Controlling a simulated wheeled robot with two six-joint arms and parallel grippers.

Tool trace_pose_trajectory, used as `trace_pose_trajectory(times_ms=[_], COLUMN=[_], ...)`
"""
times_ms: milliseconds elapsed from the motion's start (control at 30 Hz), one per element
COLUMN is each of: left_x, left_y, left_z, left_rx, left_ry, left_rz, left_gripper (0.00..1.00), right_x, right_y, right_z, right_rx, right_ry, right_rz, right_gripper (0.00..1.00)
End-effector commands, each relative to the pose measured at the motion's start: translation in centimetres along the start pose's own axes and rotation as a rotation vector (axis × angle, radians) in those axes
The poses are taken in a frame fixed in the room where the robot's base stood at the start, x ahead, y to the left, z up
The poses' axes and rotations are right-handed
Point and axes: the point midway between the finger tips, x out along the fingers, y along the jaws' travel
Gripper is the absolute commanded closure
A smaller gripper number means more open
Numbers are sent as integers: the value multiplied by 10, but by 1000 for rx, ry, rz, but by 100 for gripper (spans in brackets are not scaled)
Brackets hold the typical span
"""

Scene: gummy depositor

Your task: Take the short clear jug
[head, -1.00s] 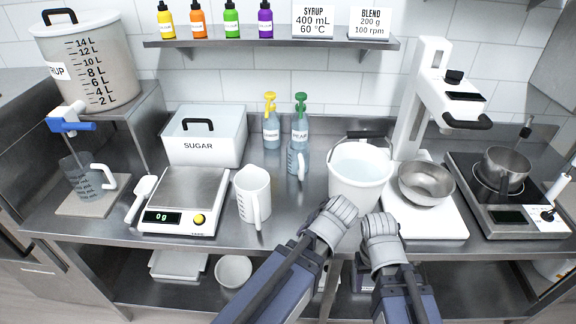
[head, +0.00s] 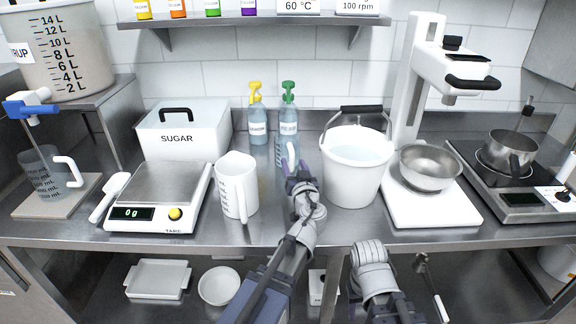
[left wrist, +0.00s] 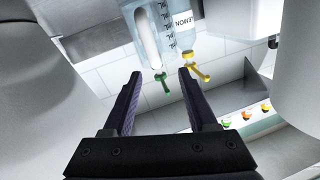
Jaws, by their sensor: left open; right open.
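The short clear jug (head: 281,157) stands at the back of the counter in front of the spray bottles, its pale handle facing me. It is partly hidden by my left gripper (head: 298,176), which reaches towards it. In the left wrist view the jug (left wrist: 163,18) shows its marks and handle beyond the two spread fingers of my left gripper (left wrist: 159,73). The fingers are open with nothing between them. My right gripper (head: 370,252) is low by the counter's front edge, away from the jug; its fingertips are not clearly seen.
A white jug (head: 236,186) stands left of my left gripper, and a white bucket (head: 354,178) is close on its right. Spray bottles with yellow (head: 257,125) and green (head: 288,120) tops stand behind. A scale (head: 158,197) and sugar box (head: 181,147) are further left.

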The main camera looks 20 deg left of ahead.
Motion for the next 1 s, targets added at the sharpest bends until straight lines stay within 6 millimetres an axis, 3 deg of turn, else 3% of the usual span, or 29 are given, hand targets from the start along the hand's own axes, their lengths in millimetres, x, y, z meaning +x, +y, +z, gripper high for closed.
trace_pose_trajectory(times_ms=[233,500,733,1000], left_x=[4,28,35,72], left_y=[3,4,4,8], left_z=[-2,-2,-3,-5], left_rx=[-4,-4,-3,-4], left_ry=[20,18,18,18], left_rz=[12,11,11,9], left_gripper=[42,42,42,42], right_x=[2,2,2,2], right_y=[0,0,0,0], right_z=[0,0,0,0], right_rx=[0,0,0,0], right_ry=[0,0,0,0], right_rz=[0,0,0,0], right_gripper=[50,50,50,50])
